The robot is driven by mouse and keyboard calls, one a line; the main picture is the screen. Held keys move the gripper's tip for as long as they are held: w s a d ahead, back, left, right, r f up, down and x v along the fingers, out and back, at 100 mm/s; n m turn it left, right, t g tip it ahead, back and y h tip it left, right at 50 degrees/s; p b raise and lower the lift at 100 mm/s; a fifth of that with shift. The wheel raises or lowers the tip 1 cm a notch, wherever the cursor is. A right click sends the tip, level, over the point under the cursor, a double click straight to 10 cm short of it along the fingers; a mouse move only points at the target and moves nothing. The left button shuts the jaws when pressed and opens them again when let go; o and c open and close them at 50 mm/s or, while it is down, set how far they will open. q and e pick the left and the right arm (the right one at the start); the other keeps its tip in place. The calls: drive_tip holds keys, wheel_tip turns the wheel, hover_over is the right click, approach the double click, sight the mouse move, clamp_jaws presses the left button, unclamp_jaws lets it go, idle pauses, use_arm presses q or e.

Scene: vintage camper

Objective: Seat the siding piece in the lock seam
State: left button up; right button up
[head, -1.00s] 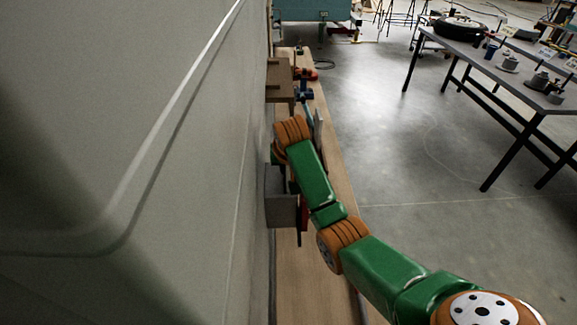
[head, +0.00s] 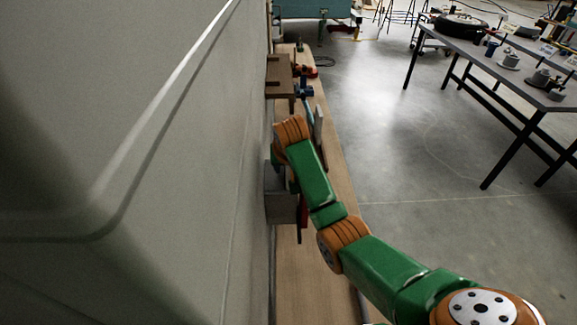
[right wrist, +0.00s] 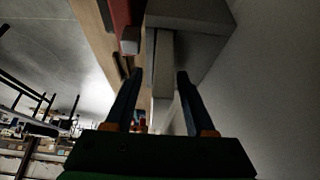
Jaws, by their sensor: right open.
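In the head view my right arm reaches in from the lower right, and its gripper is hidden behind its own wrist. In the right wrist view my right gripper (right wrist: 158,76) is open. A narrow pale grey strip (right wrist: 164,65) shows between its fingers, without visible clamping. It runs beside a larger grey block (right wrist: 190,45); I cannot tell whether this strip is the siding piece. In the head view a grey box-like block (head: 280,208) sits against the camper wall, partly behind my arm. The lock seam cannot be made out. My left gripper is not in view.
The pale camper wall (head: 150,190) fills the left. A narrow wooden bench (head: 305,275) runs along it, with a brown wooden block (head: 279,76), a grey upright plate (head: 319,130) and red and blue tools. Open floor lies right, before a dark table (head: 500,75).

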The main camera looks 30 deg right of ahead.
drive_tip(key=v, duration=0.7)
drive_tip(key=shift+b, duration=0.4)
drive_tip(key=shift+f, duration=0.1)
